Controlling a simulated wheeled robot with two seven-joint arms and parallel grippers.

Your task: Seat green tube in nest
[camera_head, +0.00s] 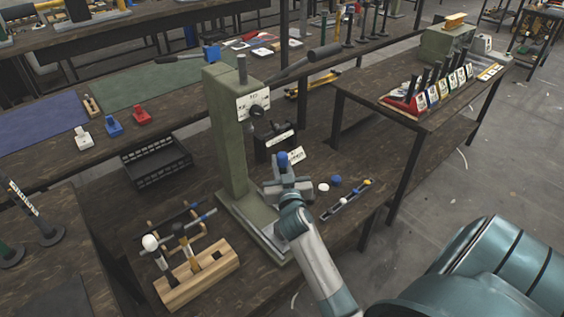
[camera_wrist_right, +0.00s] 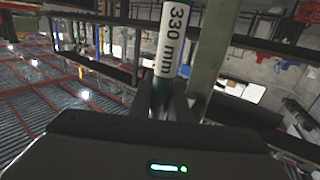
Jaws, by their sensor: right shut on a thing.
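A tube with a white "330 mm" label (camera_wrist_right: 172,40) and a dark green lower part (camera_wrist_right: 166,66) stands between the fingers of my right gripper (camera_wrist_right: 170,100) in the right wrist view, and the gripper is shut on it. In the head view my right gripper (camera_head: 288,184) is in front of the green press (camera_head: 229,140), over the right side of its base (camera_head: 243,217). I cannot clearly make out the tube there. The nest is not clearly visible; the gripper and forearm cover part of the press base. My left gripper is not in view.
A wooden block with tools (camera_head: 198,279) stands left of the press base. A dark crate (camera_head: 156,162) lies behind it. A small rack (camera_head: 347,200) and white and blue caps (camera_head: 336,181) lie right of my gripper. The press lever (camera_head: 300,64) reaches out to the right above.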

